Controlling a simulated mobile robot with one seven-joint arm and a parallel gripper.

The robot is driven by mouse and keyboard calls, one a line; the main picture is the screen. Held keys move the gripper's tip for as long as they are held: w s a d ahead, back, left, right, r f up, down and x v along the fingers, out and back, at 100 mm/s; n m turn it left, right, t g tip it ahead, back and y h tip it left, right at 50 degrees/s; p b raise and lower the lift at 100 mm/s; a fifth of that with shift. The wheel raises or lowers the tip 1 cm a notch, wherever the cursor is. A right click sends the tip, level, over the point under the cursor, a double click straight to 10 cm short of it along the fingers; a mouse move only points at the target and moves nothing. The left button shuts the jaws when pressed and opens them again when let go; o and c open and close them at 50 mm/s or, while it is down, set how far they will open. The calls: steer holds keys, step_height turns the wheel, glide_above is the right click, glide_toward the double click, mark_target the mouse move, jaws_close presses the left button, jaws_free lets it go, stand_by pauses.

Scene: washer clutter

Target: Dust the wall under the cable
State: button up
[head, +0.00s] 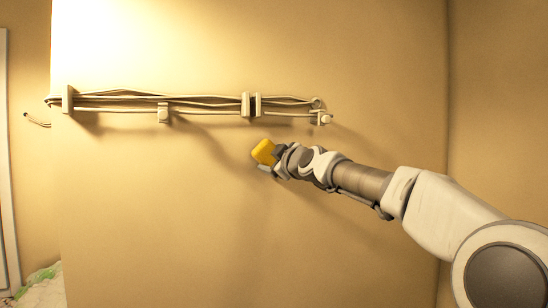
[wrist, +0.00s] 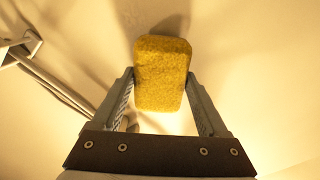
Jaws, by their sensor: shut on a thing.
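My gripper (head: 271,163) is shut on a yellow sponge (head: 263,151), just below the right part of the cable in the head view. In the wrist view the sponge (wrist: 162,72) sits between the two fingers (wrist: 160,102), with its far end beyond the fingertips. The cable (head: 205,100) is a bundle of pale strands running across the wall in several clips. The wall (head: 180,200) is plain and tan below it. Whether the sponge touches the wall I cannot tell.
Clips (head: 250,104) stand out from the wall along the cable. In the wrist view the cable (wrist: 55,82) passes at the left, near the left finger. A wall corner is at the right. A pale green and white heap (head: 40,285) lies at the lower left. The wall below the cable is clear.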

steer(key=shift+w+a+p, duration=0.15)
steer(key=shift+w+p, duration=0.15)
steer(key=shift+w, duration=0.05)
steer(key=shift+w+d+f+b, duration=0.15)
steer(key=shift+w+d+b, duration=0.05)
steer(key=shift+d+b, duration=0.45)
steer(key=shift+w+d+b, duration=0.3)
steer(key=shift+d+b, duration=0.05)
steer(key=shift+d, duration=0.4)
steer(key=shift+w+d+b, duration=0.4)
steer(key=shift+d+b, duration=0.4)
steer(key=shift+b, duration=0.35)
steer(key=shift+s+a+r, duration=0.1)
steer(key=shift+s+a, duration=0.2)
steer(key=shift+a, duration=0.4)
steer(key=shift+s+a+r, duration=0.1)
steer(key=shift+s+a, duration=0.15)
steer(key=shift+a, duration=0.5)
steer(key=shift+s+a, duration=0.3)
steer(key=shift+a, duration=0.4)
